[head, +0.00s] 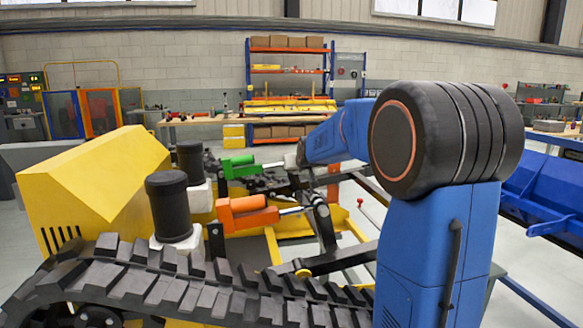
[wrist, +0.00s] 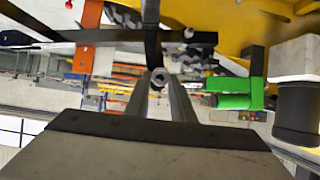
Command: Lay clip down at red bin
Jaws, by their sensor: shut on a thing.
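My gripper (wrist: 160,98) shows in the wrist view, its two grey fingers close together. A small grey round-ended piece (wrist: 158,76) sits between the fingertips and is held there; it looks like the clip, though most of it is hidden. A dark bar or strap stands just past it in the picture, and I cannot tell whether they touch. In the head view my blue arm reaches left over the yellow tracked machine (head: 112,172), and the fingertips cannot be made out. I cannot make out a red bin in either view.
An orange cylinder (head: 243,213) and a green cylinder (head: 238,165) lie on the machine, near two black-capped posts (head: 170,205). The black track (head: 190,288) crosses the front. A blue beam (head: 545,195) stands at right. Shelving (head: 290,70) and a workbench are behind.

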